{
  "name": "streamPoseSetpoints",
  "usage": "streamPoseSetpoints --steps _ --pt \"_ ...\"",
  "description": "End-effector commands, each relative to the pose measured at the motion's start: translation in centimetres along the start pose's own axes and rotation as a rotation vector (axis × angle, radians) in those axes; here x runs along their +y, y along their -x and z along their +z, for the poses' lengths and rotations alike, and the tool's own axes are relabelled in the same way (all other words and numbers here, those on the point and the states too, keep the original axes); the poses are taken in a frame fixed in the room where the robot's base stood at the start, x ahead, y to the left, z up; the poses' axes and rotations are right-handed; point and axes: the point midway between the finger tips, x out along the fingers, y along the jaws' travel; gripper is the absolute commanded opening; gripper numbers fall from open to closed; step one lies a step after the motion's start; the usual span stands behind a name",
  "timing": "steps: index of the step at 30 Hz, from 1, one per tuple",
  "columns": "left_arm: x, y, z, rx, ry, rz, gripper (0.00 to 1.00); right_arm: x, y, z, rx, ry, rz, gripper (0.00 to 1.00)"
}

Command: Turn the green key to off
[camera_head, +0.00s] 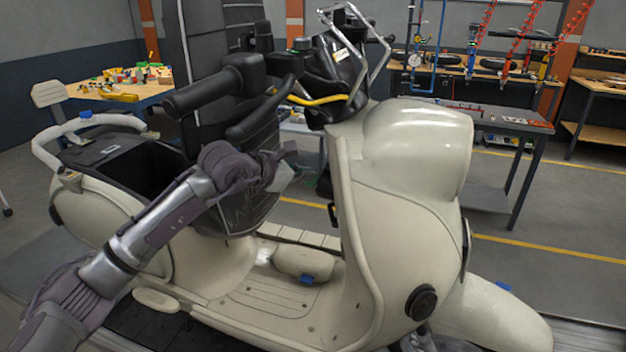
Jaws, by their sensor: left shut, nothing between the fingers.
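A cream scooter (415,215) stands across the view with its front to the right. A small dark green patch (324,185) shows on the inner side of its front shield; it may be the green key, but it is too small to tell which way it is turned. My left gripper (282,165) is shut and empty. In the picture it lies left of the green patch, in front of the dark seat part, with a gap between them. My right gripper does not show.
The black handlebar (215,90) with a yellow cable (318,100) is above my left gripper. The footboard (275,297) is below it. A wooden workbench (120,92) is at the back left, and a grey table (490,122) at the back right.

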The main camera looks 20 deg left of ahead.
Motion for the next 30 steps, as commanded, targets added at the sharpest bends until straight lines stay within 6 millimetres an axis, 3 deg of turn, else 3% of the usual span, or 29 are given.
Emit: streamPoseSetpoints --steps 1,16,30 --pt "-0.3 -0.4 -0.9 0.02 0.003 -0.008 0.0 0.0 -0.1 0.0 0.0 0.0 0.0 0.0" --pt "-0.4 -0.4 -1.2 0.024 0.004 -0.009 0.0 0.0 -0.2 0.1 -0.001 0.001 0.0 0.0" --pt "-0.2 2.5 -0.4 0.012 0.002 -0.004 0.0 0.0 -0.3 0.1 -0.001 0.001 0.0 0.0"
